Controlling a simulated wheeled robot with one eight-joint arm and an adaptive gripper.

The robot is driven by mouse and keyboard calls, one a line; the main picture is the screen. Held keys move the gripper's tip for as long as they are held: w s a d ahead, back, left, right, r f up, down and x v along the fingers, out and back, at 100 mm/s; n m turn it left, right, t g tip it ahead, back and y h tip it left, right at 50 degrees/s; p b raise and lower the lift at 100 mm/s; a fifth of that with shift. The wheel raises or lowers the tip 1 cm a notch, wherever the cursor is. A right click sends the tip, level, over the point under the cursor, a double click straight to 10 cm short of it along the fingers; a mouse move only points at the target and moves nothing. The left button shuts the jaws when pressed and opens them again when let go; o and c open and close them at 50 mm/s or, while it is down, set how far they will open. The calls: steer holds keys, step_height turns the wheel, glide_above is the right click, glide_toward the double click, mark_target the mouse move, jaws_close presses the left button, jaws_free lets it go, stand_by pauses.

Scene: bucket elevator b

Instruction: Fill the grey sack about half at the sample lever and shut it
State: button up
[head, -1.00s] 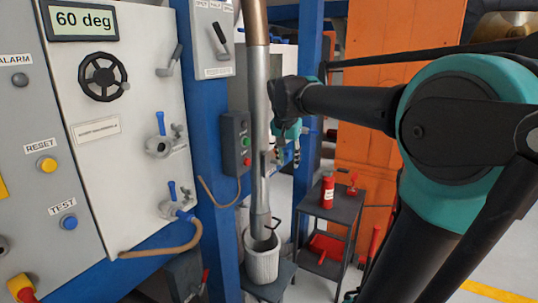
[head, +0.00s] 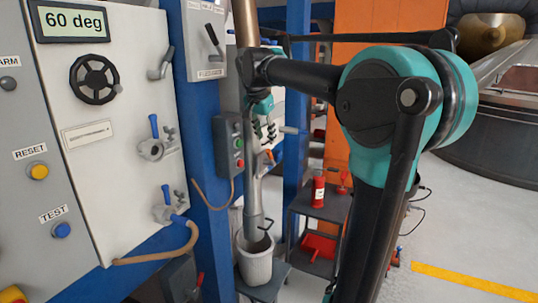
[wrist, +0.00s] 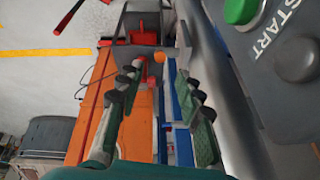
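The pale grey sack (head: 255,264), which looks like an open-topped bucket, stands under the lower end of a grey pipe (head: 252,205). A dark curved handle shows at its rim. Its contents cannot be seen. My gripper (head: 268,129) is beside the pipe, well above the sack. In the wrist view my gripper (wrist: 160,76) has its two ribbed fingers apart with nothing held between them. A small orange and grey part (head: 267,157) sits just below my gripper by the pipe; I cannot tell whether it is the sample lever.
A control box (head: 229,147) with green and red buttons is left of the pipe. Its green button (wrist: 241,10) is close in the wrist view. A dark cart (head: 318,207) with a red bottle (head: 318,190) stands to the right. Valves and a handwheel (head: 94,80) cover the left panel.

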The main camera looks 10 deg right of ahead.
mark_target(269, 153)
steer(key=x, duration=0.9)
steer(key=shift+d+f, duration=0.1)
steer(key=shift+f, duration=0.05)
jaws_close()
